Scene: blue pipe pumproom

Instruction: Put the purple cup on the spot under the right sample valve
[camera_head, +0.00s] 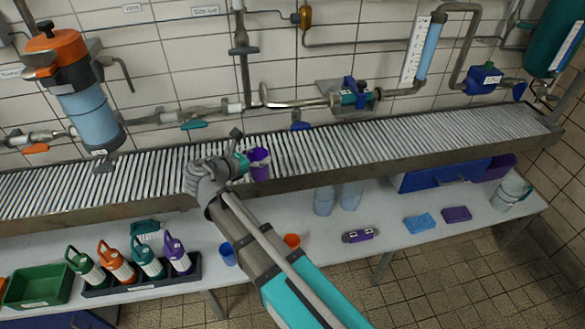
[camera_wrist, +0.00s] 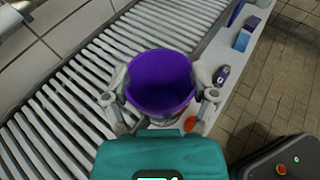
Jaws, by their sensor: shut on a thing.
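The purple cup (camera_head: 259,168) is between the fingers of my gripper (camera_head: 243,165), over the slatted rack (camera_head: 400,145). In the wrist view the cup (camera_wrist: 160,84) has its open mouth toward the camera, and my gripper (camera_wrist: 160,100) is shut on it with a finger at each side. I cannot tell whether its base touches the slats. A blue-handled valve (camera_head: 300,125) hangs from the pipe at the back, right of the cup. A teal-handled valve (camera_head: 194,124) is to the left. I cannot tell which is the right sample valve, and no marked spot is clearly visible.
A pump (camera_head: 355,95) and pipes run along the tiled wall behind the rack. An orange-topped blue vessel (camera_head: 78,95) stands at left. Several bottles stand in a dark tray (camera_head: 140,286) on the lower shelf. The rack's right half is clear.

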